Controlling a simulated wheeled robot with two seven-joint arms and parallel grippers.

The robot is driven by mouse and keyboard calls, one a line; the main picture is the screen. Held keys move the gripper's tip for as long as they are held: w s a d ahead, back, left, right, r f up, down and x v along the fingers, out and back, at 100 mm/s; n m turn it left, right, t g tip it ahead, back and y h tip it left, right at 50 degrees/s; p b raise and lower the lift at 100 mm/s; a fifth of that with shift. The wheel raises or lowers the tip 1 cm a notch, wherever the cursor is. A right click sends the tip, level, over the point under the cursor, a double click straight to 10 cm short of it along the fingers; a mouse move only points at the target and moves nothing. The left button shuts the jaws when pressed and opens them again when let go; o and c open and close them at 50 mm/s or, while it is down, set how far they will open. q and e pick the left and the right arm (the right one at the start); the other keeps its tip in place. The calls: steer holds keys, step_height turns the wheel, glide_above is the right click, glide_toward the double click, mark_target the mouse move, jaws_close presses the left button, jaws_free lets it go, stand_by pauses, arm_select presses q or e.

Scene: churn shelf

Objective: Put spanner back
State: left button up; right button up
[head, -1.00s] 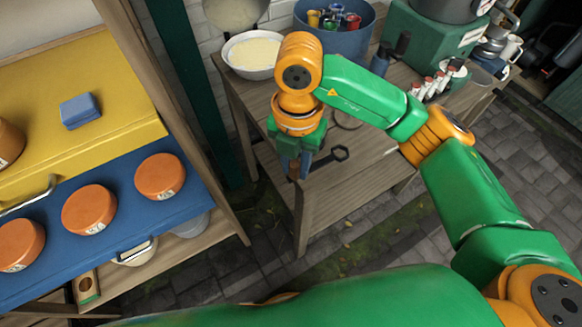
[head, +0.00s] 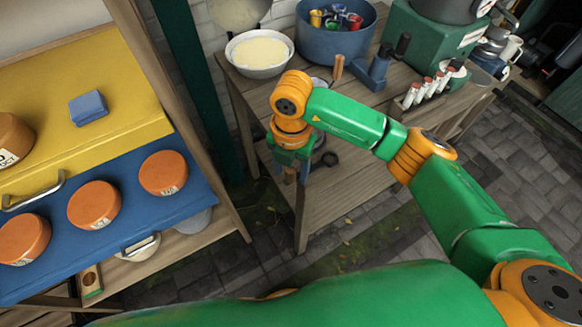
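The dark spanner (head: 329,159) shows only in part in the head view. Its ring end sticks out to the right of my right gripper (head: 290,178), and the rest is hidden behind the gripper. My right gripper points down at the left front part of the wooden table (head: 345,193). It appears shut on the spanner, though the fingertips are small and partly hidden. Whether the spanner touches the tabletop cannot be told. My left gripper is not in view.
A white bowl (head: 285,70), a blue tub (head: 325,44) and a green machine (head: 425,45) stand at the table's back. A shelf unit with a yellow board (head: 130,112) and a blue board (head: 130,205) bearing orange round tubs (head: 94,205) stands left. Open floor separates them.

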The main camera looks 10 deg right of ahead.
steer(key=shift+r, duration=0.1)
step_height(320, 180, up, 12)
steer(key=shift+b, duration=0.4)
